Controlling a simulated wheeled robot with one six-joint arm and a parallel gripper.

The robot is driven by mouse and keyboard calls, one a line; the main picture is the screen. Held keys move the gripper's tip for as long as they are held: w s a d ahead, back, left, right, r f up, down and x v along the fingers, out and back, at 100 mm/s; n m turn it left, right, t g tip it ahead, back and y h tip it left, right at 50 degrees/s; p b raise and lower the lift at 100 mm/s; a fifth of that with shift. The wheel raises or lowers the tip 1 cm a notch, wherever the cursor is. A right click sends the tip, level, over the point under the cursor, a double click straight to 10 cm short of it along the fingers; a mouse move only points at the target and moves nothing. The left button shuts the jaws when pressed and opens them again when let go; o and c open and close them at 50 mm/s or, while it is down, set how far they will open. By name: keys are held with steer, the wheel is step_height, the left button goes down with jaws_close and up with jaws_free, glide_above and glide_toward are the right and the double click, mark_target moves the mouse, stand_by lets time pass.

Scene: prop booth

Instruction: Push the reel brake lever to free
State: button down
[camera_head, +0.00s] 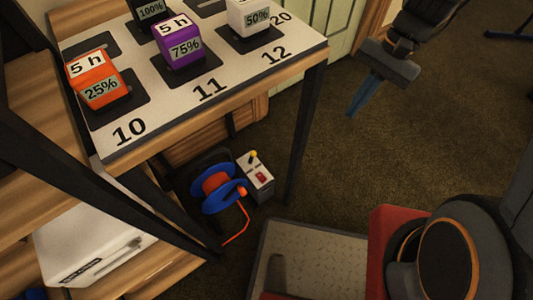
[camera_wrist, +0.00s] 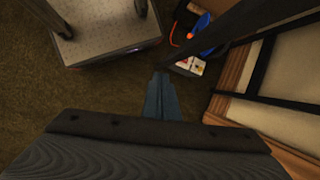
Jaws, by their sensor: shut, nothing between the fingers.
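The cable reel (camera_head: 217,186), blue with an orange cord, stands on the floor below the table. A light grey box (camera_head: 257,180) beside it carries a small lever with a yellow knob (camera_head: 253,155) and a red switch (camera_head: 261,177). My gripper (camera_head: 352,108) is shut and empty, its blue fingers pointing down over open floor, to the right of the reel and apart from it. In the wrist view, the fingers (camera_wrist: 158,78) show below the box (camera_wrist: 190,65) and the blue reel (camera_wrist: 208,38). A dark table leg partly hides the reel there.
The table (camera_head: 210,90) with numbered spots and several coloured blocks stands over the reel. Its dark front leg (camera_head: 306,125) rises just right of the box. Carpet is open to the right.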

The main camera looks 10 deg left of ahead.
steer(key=w+a+f+m+y+b, duration=0.2)
steer(key=w+a+f+b, duration=0.2)
steer(key=f, duration=0.7)
steer(key=w+a+f+m+g+y+b, duration=0.1)
steer(key=w+a+f+m+y+b, duration=0.1)
steer(key=f+b, duration=0.6)
steer(key=w+a+f+m+g+y+b, duration=0.1)
steer(key=w+a+f+b, duration=0.5)
steer(key=f, duration=1)
steer(key=shift+a+m+y, duration=0.6)
steer(key=shift+a+m, duration=0.1)
steer(key=shift+m, duration=0.5)
steer(key=b, duration=0.5)
glide_toward(252, 157)
steer(key=shift+s+a+f, duration=0.2)
steer(key=shift+a+f, duration=0.4)
steer(key=shift+f, duration=0.3)
steer(key=shift+s+a+f, duration=0.2)
steer(key=shift+a+f, duration=0.4)
steer(key=shift+f, duration=0.3)
steer(key=shift+r, duration=0.1)
